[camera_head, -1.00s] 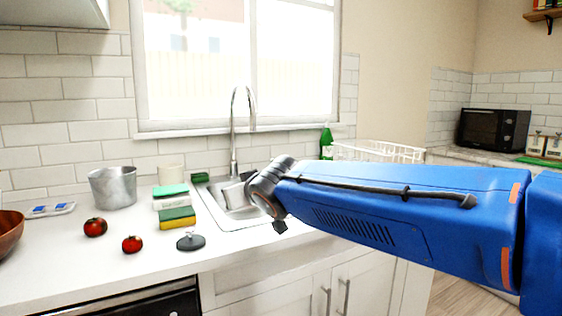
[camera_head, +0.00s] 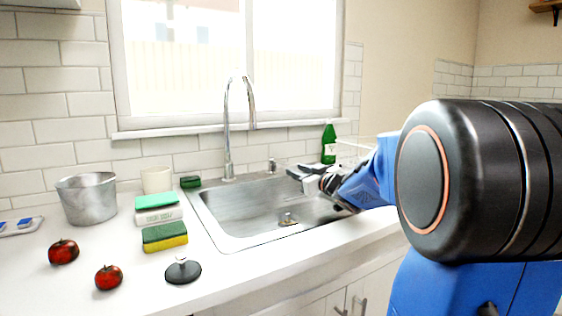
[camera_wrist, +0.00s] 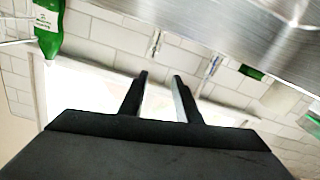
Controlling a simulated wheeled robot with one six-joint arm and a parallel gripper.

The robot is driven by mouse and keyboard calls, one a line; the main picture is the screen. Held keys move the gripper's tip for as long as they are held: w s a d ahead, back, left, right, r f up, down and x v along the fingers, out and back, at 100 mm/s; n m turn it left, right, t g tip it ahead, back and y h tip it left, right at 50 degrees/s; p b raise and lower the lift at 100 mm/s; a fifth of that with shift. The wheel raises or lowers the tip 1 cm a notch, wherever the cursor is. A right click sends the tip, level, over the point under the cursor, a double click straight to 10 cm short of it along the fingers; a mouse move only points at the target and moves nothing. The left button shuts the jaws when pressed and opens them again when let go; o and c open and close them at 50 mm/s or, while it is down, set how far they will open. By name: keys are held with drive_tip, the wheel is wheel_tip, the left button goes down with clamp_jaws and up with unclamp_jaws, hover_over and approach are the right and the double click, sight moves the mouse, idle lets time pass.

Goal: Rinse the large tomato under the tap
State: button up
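Two red tomatoes lie on the white counter left of the sink. The one farther left (camera_head: 63,251) looks slightly larger than the nearer one (camera_head: 109,277). The tall curved tap (camera_head: 227,140) stands behind the steel sink (camera_head: 235,212), its spout over the basin. My gripper (camera_head: 300,175) is over the right part of the basin, pointing left, well away from both tomatoes. In the wrist view its two fingers (camera_wrist: 160,88) stand apart with nothing between them. The wrist view is upside down and shows no tomato.
A metal pot (camera_head: 88,199), a white cup (camera_head: 157,180), sponges (camera_head: 164,237) and a black sink plug (camera_head: 183,271) stand left of the sink. A green bottle (camera_head: 328,144) and a white rack (camera_head: 355,148) are behind my arm.

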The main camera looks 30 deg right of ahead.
sight(275, 159)
drive_tip(key=w, duration=0.5)
drive_tip(key=w+d, duration=0.1)
drive_tip(key=w, duration=1.1)
drive_tip(key=shift+w+d+f, duration=0.2)
drive_tip(key=shift+w+f, duration=0.05)
drive_tip(key=shift+f, duration=0.15)
drive_tip(key=c, duration=0.7)
drive_tip(key=shift+s+r, duration=0.1)
clamp_jaws()
